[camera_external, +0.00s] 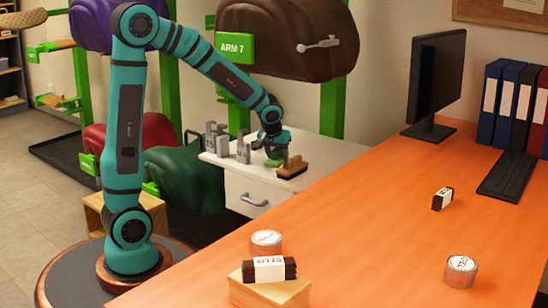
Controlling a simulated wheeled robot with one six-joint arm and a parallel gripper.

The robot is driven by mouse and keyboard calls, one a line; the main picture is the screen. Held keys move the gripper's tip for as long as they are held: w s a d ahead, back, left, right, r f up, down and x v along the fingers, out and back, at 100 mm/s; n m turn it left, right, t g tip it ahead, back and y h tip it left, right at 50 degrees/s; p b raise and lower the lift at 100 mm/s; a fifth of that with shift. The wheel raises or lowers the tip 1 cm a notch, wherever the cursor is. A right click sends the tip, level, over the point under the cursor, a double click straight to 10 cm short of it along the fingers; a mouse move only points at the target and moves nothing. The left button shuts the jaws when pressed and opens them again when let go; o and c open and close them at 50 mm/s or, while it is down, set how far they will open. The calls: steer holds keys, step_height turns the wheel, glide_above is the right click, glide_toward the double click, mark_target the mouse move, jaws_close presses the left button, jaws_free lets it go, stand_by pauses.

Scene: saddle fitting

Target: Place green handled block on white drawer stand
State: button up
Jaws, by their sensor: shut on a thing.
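My gripper (274,148) is at the end of the teal arm, low over the top of the white drawer stand (325,153). It is shut on the green handled block (275,162), which shows only as a small green patch under the fingers. The block is at or just above the stand's top; I cannot tell whether it touches. The stand has a drawer with a grey handle below its top.
Several grey metal pieces (243,150) stand left of my gripper on the stand. A brown brush-like block (292,168) lies close on its right. The orange desk (375,235) in front holds tins, a monitor (436,80) and a wooden block (285,293).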

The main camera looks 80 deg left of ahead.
steer(key=a+f+m, duration=0.1)
steer(key=a, duration=0.4)
steer(key=a+f+m, duration=0.1)
steer(key=a, duration=0.4)
steer(key=s+a+m+t, duration=0.1)
steer(key=a, duration=0.4)
steer(key=shift+a+f+h, duration=0.1)
steer(key=shift+f+h, duration=0.3)
steer(key=shift+a+f, duration=0.15)
steer(key=shift+f, duration=2.35)
steer(key=shift+f, duration=0.1)
steer(key=o, duration=1)
